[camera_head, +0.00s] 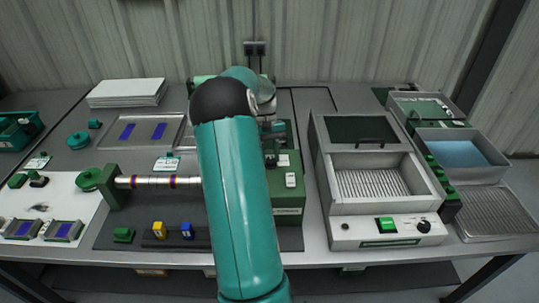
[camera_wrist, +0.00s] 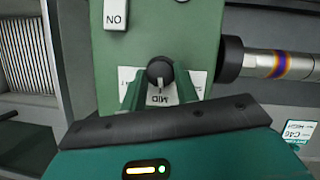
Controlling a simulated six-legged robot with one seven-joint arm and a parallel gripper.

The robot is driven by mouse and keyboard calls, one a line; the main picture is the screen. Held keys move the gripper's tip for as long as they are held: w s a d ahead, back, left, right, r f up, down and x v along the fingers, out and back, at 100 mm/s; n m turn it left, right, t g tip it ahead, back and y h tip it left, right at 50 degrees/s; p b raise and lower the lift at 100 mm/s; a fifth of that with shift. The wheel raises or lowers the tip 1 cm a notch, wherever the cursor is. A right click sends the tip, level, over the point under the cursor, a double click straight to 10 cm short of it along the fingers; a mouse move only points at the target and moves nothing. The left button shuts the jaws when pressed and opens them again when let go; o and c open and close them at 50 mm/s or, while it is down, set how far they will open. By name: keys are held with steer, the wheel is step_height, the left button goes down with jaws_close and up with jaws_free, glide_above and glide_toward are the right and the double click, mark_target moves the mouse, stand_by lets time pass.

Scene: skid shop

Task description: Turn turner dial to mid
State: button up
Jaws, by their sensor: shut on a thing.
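The turner's green headstock (camera_head: 288,212) stands right of centre in the head view, partly behind my arm. It also fills the upper middle of the wrist view (camera_wrist: 190,30). The black dial (camera_wrist: 160,71) is on its face, and its white pointer mark faces the "MID" label (camera_wrist: 158,99). My gripper (camera_wrist: 160,77) has its two green fingers at either side of the dial and is shut on it. Parts of the label beside the fingers are covered. In the head view, my arm hides the dial and the fingertips.
A white switch marked "ON" (camera_wrist: 115,14) sits close to the dial. A banded metal bar (camera_head: 160,182) runs from the headstock to a green support (camera_head: 110,188). A grey heater box (camera_head: 375,230) stands to the right. Yellow and blue blocks (camera_head: 160,230) lie in front of the bar.

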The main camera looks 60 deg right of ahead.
steer(key=shift+d+m, duration=0.1)
steer(key=shift+m, duration=0.5)
steer(key=o, duration=1)
steer(key=shift+t, duration=0.3)
steer(key=shift+r, duration=0.1)
steer(key=v, duration=1.3)
steer(key=shift+w+d+r, duration=0.15)
steer(key=shift+d+r, duration=0.05)
steer(key=shift+d, duration=0.05)
